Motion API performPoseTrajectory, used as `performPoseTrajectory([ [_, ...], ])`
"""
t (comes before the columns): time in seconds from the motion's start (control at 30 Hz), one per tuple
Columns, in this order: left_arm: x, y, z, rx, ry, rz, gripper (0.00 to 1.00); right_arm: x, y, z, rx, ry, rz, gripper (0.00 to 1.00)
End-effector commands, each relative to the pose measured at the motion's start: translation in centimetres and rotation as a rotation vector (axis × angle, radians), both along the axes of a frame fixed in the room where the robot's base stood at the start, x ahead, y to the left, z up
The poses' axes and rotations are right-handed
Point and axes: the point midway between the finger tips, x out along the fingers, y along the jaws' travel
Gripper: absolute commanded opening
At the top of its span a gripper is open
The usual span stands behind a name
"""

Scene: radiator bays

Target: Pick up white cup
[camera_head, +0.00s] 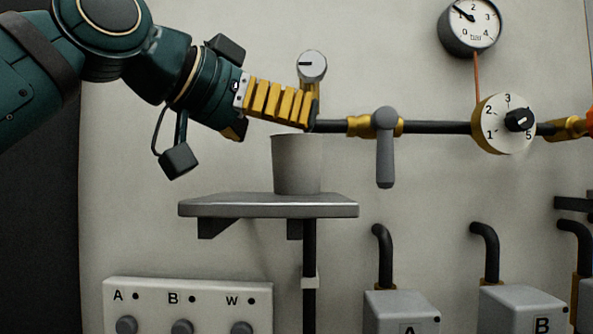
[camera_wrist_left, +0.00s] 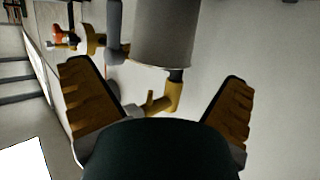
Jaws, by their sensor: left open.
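The white cup (camera_head: 297,168) stands upright on a small grey wall shelf (camera_head: 215,208). It looks greyish white and plain. My left gripper (camera_head: 312,108) reaches in from the left with its yellow ribbed fingers at the height of the cup's rim or just above it. In the left wrist view the gripper (camera_wrist_left: 156,75) is open, with its two fingers spread wide. The cup (camera_wrist_left: 163,38) shows there at the top, ahead of the gap between the fingers, and nothing is held. My right gripper is not in view.
A dark pipe (camera_head: 445,128) runs along the wall close to the gripper, with a grey lever (camera_head: 385,160), a small round knob (camera_head: 313,65) and a numbered dial (camera_head: 500,122). A pressure gauge (camera_head: 470,25) hangs above. A switch panel (camera_head: 190,300) sits below the shelf.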

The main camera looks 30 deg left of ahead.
Motion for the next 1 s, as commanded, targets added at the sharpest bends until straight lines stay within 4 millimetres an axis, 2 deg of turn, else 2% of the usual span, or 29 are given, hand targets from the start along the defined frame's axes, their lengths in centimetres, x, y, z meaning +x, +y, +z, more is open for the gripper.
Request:
performPoseTrajectory([
  [0.1, 1.8, -0.4, -0.7, 0.001, 0.005, -0.001, 1.0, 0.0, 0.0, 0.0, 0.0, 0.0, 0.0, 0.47],
  [0.3, 3.8, -0.8, -1.4, 0.001, 0.003, 0.0, 1.0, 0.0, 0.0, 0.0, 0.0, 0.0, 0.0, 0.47],
  [0.57, 4.0, -0.9, -1.4, 0.0, 0.001, 0.0, 1.0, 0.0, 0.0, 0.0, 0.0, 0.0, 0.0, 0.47],
  [0.6, 4.0, -0.9, -1.4, 0.0, 0.001, 0.0, 0.93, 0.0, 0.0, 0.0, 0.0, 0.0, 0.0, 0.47],
  [0.67, 4.0, -0.9, -1.4, 0.0, 0.001, 0.0, 0.72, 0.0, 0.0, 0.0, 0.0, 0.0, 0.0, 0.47],
  [0.7, 4.0, -0.9, -1.4, 0.0, 0.001, 0.0, 0.58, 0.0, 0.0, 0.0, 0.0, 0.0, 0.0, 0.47],
  [0.77, 4.0, -0.9, -1.4, 0.0, 0.001, 0.0, 0.37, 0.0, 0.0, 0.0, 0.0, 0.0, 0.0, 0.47],
  [0.8, 4.0, -0.9, -1.4, 0.0, 0.001, 0.0, 0.31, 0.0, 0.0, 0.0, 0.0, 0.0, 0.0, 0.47],
  [1.0, 4.0, -0.9, -1.4, 0.0, 0.001, 0.0, 0.31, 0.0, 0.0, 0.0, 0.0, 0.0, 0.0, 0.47],
])
